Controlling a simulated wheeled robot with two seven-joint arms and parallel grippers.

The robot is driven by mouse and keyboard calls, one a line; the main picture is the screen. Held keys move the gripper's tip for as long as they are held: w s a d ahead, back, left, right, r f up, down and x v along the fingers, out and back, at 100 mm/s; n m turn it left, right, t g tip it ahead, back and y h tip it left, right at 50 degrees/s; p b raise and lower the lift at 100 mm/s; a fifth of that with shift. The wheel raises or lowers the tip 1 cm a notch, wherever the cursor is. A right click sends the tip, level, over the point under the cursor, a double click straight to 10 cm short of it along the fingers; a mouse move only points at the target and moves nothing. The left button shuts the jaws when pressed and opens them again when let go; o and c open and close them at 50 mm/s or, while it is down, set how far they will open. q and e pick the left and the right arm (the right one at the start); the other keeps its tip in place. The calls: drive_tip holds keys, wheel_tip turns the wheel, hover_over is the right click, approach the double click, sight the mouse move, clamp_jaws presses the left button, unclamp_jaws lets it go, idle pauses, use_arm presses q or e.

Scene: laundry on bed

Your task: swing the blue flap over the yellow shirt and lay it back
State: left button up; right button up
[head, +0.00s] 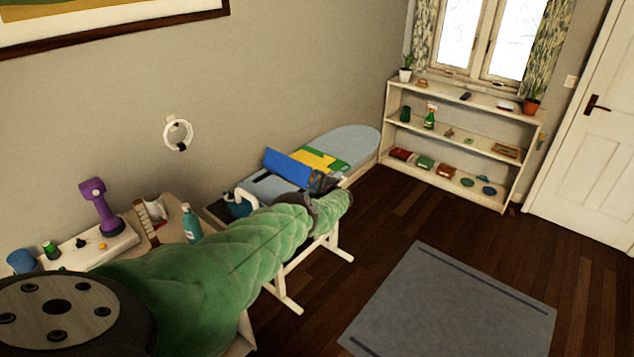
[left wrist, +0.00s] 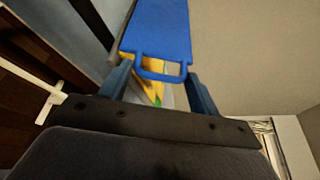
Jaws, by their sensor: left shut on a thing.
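The blue flap (head: 287,168) stands tilted up from the ironing board, beside the yellow shirt (head: 318,158). The shirt is yellow with green parts and lies on the pale blue board (head: 348,142). My left gripper (head: 324,183) is at the flap's near right end, partly hidden by my green arm. In the left wrist view the blue flap (left wrist: 158,28) ends in a loop handle between the fingers of my left gripper (left wrist: 160,80), which is shut on it. Some yellow shows behind the handle. My right gripper is not in view.
An iron (head: 240,204) stands at the board's near end. A side table holds a purple tool (head: 97,205) and a teal bottle (head: 191,224). A white shelf (head: 450,130) stands at the back. The floor around the grey mat (head: 455,305) is clear.

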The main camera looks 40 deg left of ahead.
use_arm(q)
drive_tip(key=shift+s+f, duration=0.15)
drive_tip(key=shift+f, duration=0.2)
drive_tip(key=o, duration=1.1)
drive_tip(key=shift+a+r, duration=0.1)
drive_tip(key=shift+r, duration=0.05)
